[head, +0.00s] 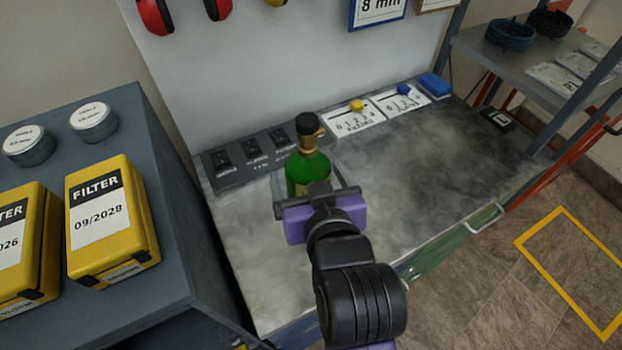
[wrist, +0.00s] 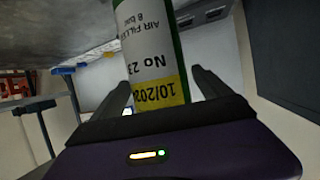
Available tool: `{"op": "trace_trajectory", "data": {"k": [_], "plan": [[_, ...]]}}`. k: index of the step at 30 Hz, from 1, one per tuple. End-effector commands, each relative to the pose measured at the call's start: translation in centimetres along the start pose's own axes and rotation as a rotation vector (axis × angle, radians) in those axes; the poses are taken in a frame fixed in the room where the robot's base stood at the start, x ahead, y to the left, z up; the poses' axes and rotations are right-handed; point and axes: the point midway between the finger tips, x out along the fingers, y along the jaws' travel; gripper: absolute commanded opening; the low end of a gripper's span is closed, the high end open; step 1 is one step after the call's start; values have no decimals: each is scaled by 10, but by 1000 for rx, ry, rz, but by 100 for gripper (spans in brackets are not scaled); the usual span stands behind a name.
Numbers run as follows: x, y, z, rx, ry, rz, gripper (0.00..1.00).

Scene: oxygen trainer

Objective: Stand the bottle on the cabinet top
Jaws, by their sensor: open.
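The bottle (head: 309,171) is green with a black cap and a brass-coloured neck. It stands upright at the left part of the grey worktop in the head view; its base is hidden by my gripper (head: 308,185). In the wrist view the bottle (wrist: 150,45) shows a white and yellow label, upside down, between my gripper's two fingers (wrist: 163,88). The fingers are open, one on each side of it, with a visible gap on the right. A dark grey cabinet top (head: 165,290) is at the left in the head view.
Yellow filter boxes (head: 108,222) and round tins (head: 93,121) stand on the dark cabinet. A black switch strip (head: 252,155) lies behind the bottle, and number cards (head: 352,122) with yellow and blue markers lie farther right. The worktop's right side (head: 430,160) is mostly clear.

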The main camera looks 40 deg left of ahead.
Motion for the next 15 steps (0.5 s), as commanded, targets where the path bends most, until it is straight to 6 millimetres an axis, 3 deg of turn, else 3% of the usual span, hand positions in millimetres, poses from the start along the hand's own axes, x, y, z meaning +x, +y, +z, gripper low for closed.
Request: {"op": "trace_trajectory", "data": {"k": [5,15], "plan": [[-15,1,-1,-1,2,2,88],[-85,1,-2,-1,2,3,88]]}}
